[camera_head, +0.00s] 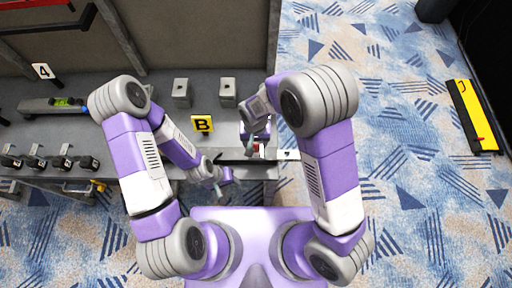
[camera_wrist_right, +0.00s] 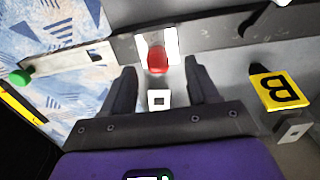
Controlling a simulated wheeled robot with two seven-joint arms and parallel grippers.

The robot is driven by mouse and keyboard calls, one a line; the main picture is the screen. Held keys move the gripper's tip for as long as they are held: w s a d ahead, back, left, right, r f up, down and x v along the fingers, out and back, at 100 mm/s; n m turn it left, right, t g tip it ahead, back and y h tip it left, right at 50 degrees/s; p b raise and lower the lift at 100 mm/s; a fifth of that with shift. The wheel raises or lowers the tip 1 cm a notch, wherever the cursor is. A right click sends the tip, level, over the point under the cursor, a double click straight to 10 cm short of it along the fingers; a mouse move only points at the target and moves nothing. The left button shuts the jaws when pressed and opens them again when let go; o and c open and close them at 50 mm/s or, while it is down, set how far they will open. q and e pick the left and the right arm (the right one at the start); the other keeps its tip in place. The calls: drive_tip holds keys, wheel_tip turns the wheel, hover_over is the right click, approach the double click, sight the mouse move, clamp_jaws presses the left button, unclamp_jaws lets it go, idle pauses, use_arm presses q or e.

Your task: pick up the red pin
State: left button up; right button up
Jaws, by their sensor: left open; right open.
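The red pin (camera_wrist_right: 157,61) has a rounded head and stands in front of a white patch on the grey bench in the right wrist view. In the head view only a little of the red pin (camera_head: 256,147) shows beside my right gripper (camera_head: 250,146). My right gripper (camera_wrist_right: 161,78) is open, with its two dark fingers apart. The red pin appears between and just beyond the fingertips, and I see no contact. My left gripper (camera_head: 221,187) is open and empty, low at the bench's front edge.
A yellow B sign (camera_head: 202,124) stands left of my right gripper, and grey blocks (camera_head: 227,88) stand behind. A green knob (camera_wrist_right: 20,77) is at far left in the wrist view. The bench's right end borders open carpet (camera_head: 330,75).

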sight(256, 146)
wheel_tip(256, 146, down, 4)
drive_tip(key=shift+d, duration=0.15)
clamp_jaws()
idle(0.3)
